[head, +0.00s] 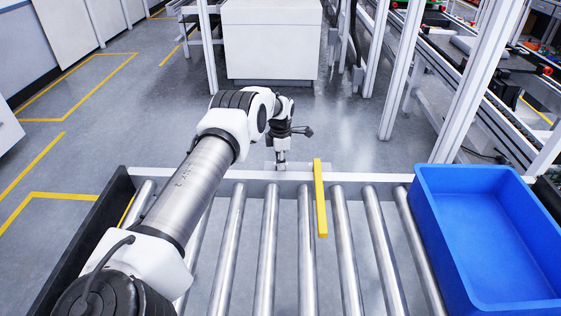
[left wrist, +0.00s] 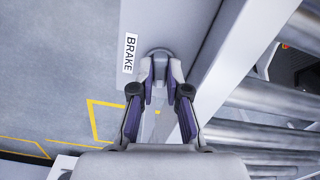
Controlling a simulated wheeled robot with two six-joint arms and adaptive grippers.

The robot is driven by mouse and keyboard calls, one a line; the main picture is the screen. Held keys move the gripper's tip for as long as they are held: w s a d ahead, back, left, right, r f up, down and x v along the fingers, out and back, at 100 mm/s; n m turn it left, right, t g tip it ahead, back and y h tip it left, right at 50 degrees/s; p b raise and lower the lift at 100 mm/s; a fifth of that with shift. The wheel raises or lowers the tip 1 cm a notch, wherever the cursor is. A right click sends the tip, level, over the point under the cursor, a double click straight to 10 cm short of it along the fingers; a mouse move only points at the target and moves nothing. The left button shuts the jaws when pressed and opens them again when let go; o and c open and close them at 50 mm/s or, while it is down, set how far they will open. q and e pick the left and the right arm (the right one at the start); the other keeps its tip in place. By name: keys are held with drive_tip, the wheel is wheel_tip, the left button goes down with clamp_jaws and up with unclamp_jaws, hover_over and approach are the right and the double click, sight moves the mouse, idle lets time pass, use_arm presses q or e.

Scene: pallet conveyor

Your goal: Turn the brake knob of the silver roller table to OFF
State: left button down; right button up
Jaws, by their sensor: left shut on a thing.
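The silver roller table (head: 232,174) spans the lower part of the head view, with its far rail crossing in front of my left gripper (head: 281,160). In the left wrist view a white label reading BRAKE (left wrist: 130,53) sits beside a round grey knob (left wrist: 159,52). My left gripper (left wrist: 161,68) points at the knob, its two fingertips shut on it from both sides. The fingertips hide part of the knob, and I cannot read its setting. In the head view the knob itself cannot be made out. My right gripper is not in view.
A yellow bar (head: 320,200) lies over the rollers right of my left gripper. A blue crate (head: 435,225) stands at the right end. A black side wall (head: 75,235) bounds the left end. Open floor (head: 150,125) lies beyond the table.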

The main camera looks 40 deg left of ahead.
use_arm(q)
drive_tip(key=n, duration=0.6)
drive_tip(key=shift+f+n+p, duration=0.1)
drive_tip(key=shift+n+p, duration=0.2)
drive_tip(key=shift+s, duration=0.1)
idle(0.3)
drive_tip(key=c, duration=1.2)
unclamp_jaws()
drive_tip(key=shift+o, duration=0.2)
wheel_tip(320, 180, up, 12)
drive_tip(key=shift+f, duration=0.1)
